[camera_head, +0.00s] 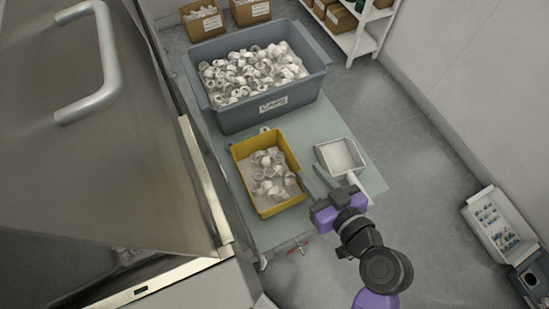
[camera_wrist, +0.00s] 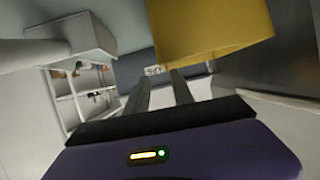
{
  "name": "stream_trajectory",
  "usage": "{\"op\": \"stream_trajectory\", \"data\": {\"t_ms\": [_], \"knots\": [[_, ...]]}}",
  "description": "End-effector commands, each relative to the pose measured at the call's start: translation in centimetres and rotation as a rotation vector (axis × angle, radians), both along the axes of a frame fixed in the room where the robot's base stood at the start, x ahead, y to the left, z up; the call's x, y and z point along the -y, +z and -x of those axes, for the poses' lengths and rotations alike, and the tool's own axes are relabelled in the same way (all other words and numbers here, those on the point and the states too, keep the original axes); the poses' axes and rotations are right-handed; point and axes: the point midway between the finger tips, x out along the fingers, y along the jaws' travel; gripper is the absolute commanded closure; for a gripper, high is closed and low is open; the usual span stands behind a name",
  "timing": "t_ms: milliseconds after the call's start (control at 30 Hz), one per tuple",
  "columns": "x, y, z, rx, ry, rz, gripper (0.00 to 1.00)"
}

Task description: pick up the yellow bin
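The yellow bin (camera_head: 243,171) stands on the pale green work surface and holds several white caps. Its lower part also shows at the top of the wrist view (camera_wrist: 210,30). My gripper (camera_head: 309,172) is just right of the bin's right wall, with its fingers pointing toward the bin. In the wrist view the two fingers (camera_wrist: 158,84) are apart with nothing between them, so my gripper is open and empty. I cannot tell whether a finger touches the bin.
A large grey bin (camera_head: 238,119) full of white caps stands behind the yellow bin. A white scoop (camera_head: 340,157) lies close to the right of my gripper. A metal machine (camera_head: 110,160) borders the surface on the left. Open floor (camera_head: 420,190) lies to the right.

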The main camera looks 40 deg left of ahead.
Motion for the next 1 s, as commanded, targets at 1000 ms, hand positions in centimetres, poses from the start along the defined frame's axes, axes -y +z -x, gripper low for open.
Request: {"op": "stream_trajectory", "data": {"t_ms": [1000], "knots": [[-6.5,-2.6,-1.9,0.001,-0.003,0.001,0.97]]}}
